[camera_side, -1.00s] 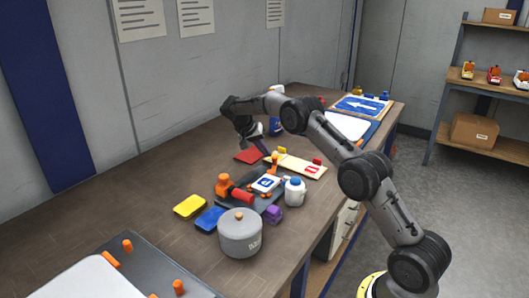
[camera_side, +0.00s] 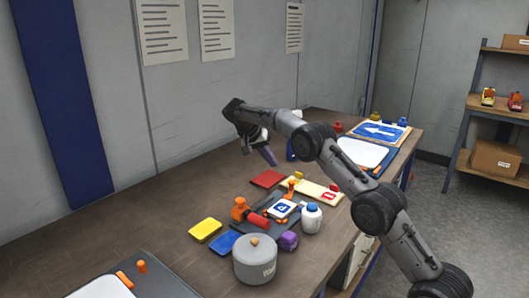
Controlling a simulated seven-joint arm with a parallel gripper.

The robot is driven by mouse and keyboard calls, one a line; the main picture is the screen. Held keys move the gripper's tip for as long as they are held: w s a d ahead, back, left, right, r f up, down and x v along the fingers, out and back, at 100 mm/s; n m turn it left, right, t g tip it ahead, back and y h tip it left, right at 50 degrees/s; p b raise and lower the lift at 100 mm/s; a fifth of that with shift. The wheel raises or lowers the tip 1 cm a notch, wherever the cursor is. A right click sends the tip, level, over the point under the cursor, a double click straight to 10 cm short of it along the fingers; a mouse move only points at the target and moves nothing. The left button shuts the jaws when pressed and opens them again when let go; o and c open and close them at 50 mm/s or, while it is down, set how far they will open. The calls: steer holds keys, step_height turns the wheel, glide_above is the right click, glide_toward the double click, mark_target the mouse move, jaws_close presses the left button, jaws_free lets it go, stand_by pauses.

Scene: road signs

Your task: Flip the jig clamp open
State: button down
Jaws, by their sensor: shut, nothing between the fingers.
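The jig (camera_side: 245,225) is a dark plate in the middle of the bench. An orange clamp (camera_side: 240,208) with a thick red handle (camera_side: 257,220) stands at its left side, the handle lying low toward the right. I cannot tell whether it bears on the sign. A small white-and-blue sign plate (camera_side: 282,208) sits on the jig.
The bench's left rear is clear.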

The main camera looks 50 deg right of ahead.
steer(key=shift+v, duration=2.45)
